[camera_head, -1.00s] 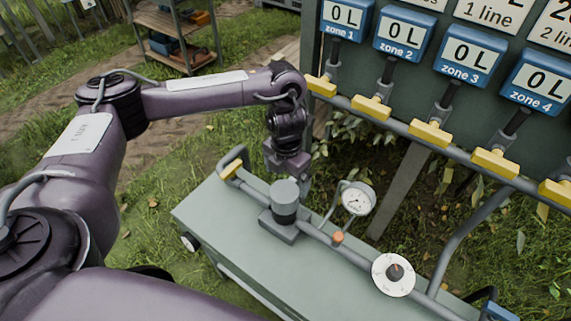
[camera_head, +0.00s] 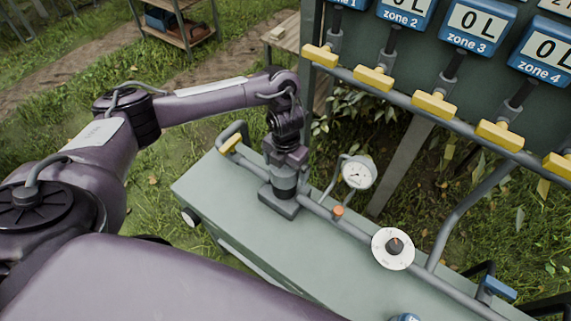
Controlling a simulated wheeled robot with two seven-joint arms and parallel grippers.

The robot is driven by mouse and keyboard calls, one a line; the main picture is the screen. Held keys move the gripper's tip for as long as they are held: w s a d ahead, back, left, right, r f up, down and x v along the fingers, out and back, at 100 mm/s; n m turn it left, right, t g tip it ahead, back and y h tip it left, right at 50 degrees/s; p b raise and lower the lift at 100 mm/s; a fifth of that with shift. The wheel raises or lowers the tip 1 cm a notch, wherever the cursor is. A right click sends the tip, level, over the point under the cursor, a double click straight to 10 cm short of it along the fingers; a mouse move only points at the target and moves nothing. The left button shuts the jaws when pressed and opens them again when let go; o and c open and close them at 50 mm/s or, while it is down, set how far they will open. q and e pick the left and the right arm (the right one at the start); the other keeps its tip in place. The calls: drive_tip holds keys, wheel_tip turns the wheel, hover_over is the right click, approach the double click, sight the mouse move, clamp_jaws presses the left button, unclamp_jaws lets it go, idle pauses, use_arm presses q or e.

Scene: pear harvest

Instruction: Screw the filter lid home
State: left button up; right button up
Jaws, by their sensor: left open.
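The filter (camera_head: 285,182) stands upright on its dark square base on the cart, joined to the grey pipe. Its lid is mostly hidden by my left gripper (camera_head: 285,165), which points down directly over it. The gripper is open, with its fingers at the lid's height. I cannot tell whether they touch the lid. My right gripper does not show.
A pressure gauge (camera_head: 358,172) and a small orange knob (camera_head: 338,211) are close right of the filter. A white dial (camera_head: 393,248) sits further along the pipe. Yellow valve handles (camera_head: 374,78) line the board behind. The cart top (camera_head: 215,190) is clear left of the filter.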

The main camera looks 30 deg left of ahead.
use_arm(q)
drive_tip(key=c, duration=1.1)
drive_tip(key=shift+o, duration=0.2)
drive_tip(key=shift+f+m+b, duration=0.2)
drive_tip(key=shift+m+b, duration=0.7)
drive_tip(key=shift+b, duration=0.05)
drive_tip(key=shift+m, duration=0.7)
drive_tip(key=m+b, duration=0.2)
drive_tip(key=m, duration=0.3)
drive_tip(key=shift+r, duration=0.15)
drive_tip(key=m+b, duration=0.1)
drive_tip(key=m, duration=0.4)
drive_tip(key=shift+r+m, duration=0.15)
drive_tip(key=shift+m, duration=0.25)
drive_tip(key=o, duration=0.6)
drive_tip(key=shift+r+m, duration=0.1)
drive_tip(key=shift+m, duration=0.2)
drive_tip(key=shift+c, duration=0.2)
drive_tip(key=o, duration=0.5)
drive_tip(key=shift+w+a+f, duration=0.1)
drive_tip(key=shift+a+f, duration=0.05)
drive_tip(key=shift+f, duration=0.05)
